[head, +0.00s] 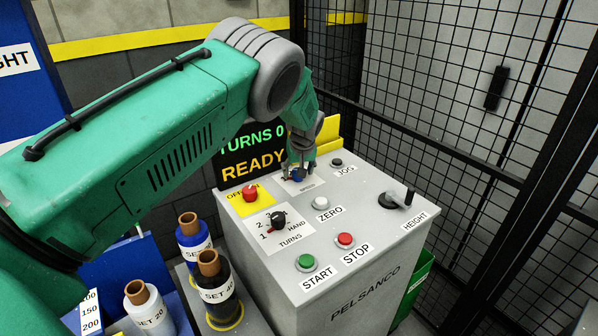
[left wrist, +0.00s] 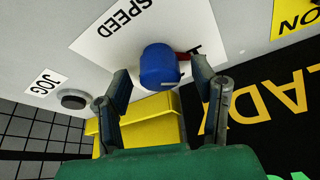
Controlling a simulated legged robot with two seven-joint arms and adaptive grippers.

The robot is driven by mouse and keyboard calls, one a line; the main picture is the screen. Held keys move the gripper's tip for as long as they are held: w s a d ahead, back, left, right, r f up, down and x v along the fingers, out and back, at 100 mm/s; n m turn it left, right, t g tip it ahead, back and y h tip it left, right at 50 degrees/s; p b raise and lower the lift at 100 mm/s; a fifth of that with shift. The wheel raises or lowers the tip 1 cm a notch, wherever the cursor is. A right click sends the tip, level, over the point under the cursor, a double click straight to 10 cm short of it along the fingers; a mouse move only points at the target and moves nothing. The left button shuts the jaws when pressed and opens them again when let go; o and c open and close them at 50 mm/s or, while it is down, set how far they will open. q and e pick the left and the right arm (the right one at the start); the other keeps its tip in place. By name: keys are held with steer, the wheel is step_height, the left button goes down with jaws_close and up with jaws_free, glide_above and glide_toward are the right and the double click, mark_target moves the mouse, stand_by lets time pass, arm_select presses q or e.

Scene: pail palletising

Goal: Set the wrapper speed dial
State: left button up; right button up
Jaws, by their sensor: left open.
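The speed dial is a blue knob (left wrist: 158,66) with a red pointer on a white plate marked SPEED (left wrist: 118,30). In the head view the knob (head: 298,175) shows only partly under my left gripper (head: 298,169), at the back of the grey console top. My left gripper is open and points down at it. In the left wrist view its two fingers (left wrist: 160,72) stand on either side of the knob, with gaps visible. The pointer lies toward the finger on the right, near a partly hidden mark. My right gripper is in neither view.
The console (head: 330,225) also carries a red knob (head: 250,194), a TURNS dial (head: 278,220), ZERO (head: 321,203), JOG (head: 337,162), START (head: 306,261) and STOP (head: 345,240) buttons, and a HEIGHT lever (head: 404,199). A display (head: 252,155) reads TURNS 0, READY. Wire mesh stands behind.

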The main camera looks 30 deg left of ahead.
arm_select(q)
steer(key=v, duration=1.1)
steer(key=shift+d+r, duration=0.15)
steer(key=shift+r, duration=0.1)
steer(key=shift+s, duration=0.1)
